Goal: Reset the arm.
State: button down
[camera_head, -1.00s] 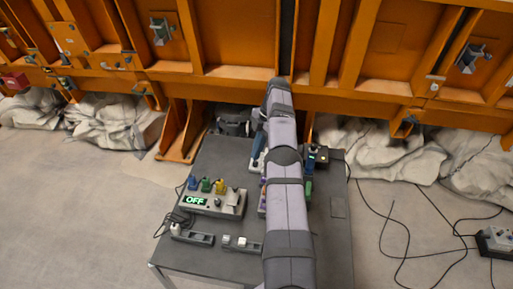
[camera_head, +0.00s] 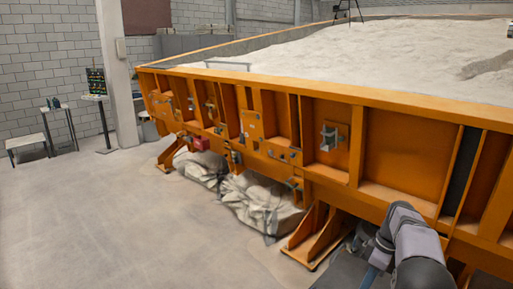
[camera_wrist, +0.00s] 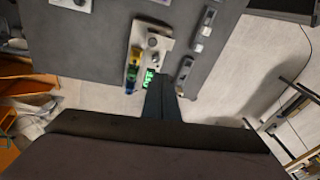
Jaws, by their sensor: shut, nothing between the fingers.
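My gripper (camera_wrist: 165,84) shows in the wrist view as two dark fingers side by side. They are shut with nothing between them. They point over the grey table (camera_wrist: 95,45) at the end of a control box (camera_wrist: 151,42), beside its green lit display (camera_wrist: 149,78). I cannot tell how far above the table the fingers are. In the head view, only part of my arm shows at the lower right, and my gripper is not clearly seen there.
The orange sandbed (camera_head: 405,150) with pale sand (camera_head: 390,60) fills the right of the head view. Wrapped sacks (camera_head: 258,203) lie beneath it. The floor at left (camera_head: 110,220) is clear. A small strip box (camera_wrist: 186,70) sits near the control box.

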jog(key=s+a+m, duration=0.3)
jog(key=s+a, duration=0.3)
jog(key=s, duration=0.3)
jog(key=s+a+f+m+h, duration=0.1)
jog(key=s+a+m, duration=0.3)
jog(key=s, duration=0.5)
jog(key=s+a+m+h, duration=0.1)
jog(key=s+a+m, duration=0.2)
jog(key=s+a, duration=0.4)
jog(key=s, duration=0.3)
jog(key=shift+a+f+m, duration=0.2)
jog(key=shift+a+m, duration=0.1)
notch_tip(320, 180, down, 26)
jog(key=b, duration=2.6)
jog(key=shift+f+b, duration=0.25)
jog(key=shift+b, duration=0.1)
jog(key=c, duration=2.4)
grip_release()
jog(key=shift+c, duration=0.2)
